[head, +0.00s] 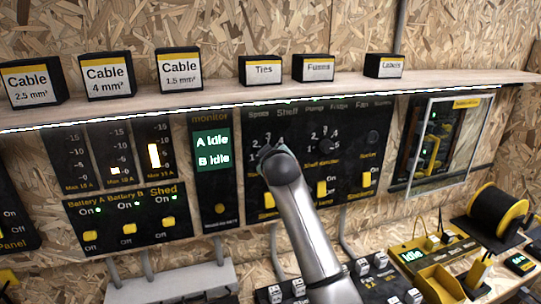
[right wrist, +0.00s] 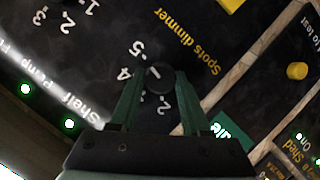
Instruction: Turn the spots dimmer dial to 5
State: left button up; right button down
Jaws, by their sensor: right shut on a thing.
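The spots dimmer dial (right wrist: 160,80) is a round black knob with a short white mark, seen in the right wrist view. My right gripper (right wrist: 153,85) is shut on it, with a green finger on each side. The mark points roughly toward the printed 5; exact alignment is hard to tell. The 4 and 2 also show around the dial, and the yellow "Spots dimmer" lettering (right wrist: 190,42) is beside it. In the head view my right gripper (head: 268,155) reaches the panel under "Spots", and my wrist hides most of the dial. My left gripper is not in view.
A second dial (head: 324,144) and a dark fan knob (head: 373,137) are to the right on the same panel (head: 345,170). Yellow switches sit below. A shelf (head: 200,108) with labelled boxes runs above. A cable spool (head: 498,210) and small tools stand at the lower right.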

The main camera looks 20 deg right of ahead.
jog(key=shift+f+m, duration=0.1)
jog(key=shift+m, duration=0.2)
jog(key=shift+c, duration=1.8)
grip_release()
jog(key=shift+s, duration=0.1)
jog(key=b+v, duration=0.1)
jog(key=v, duration=1.1)
jog(key=shift+r+b, duration=0.3)
jog(key=shift+b, duration=0.1)
jog(key=shift+s+d, duration=0.1)
jog(key=shift+s, duration=0.05)
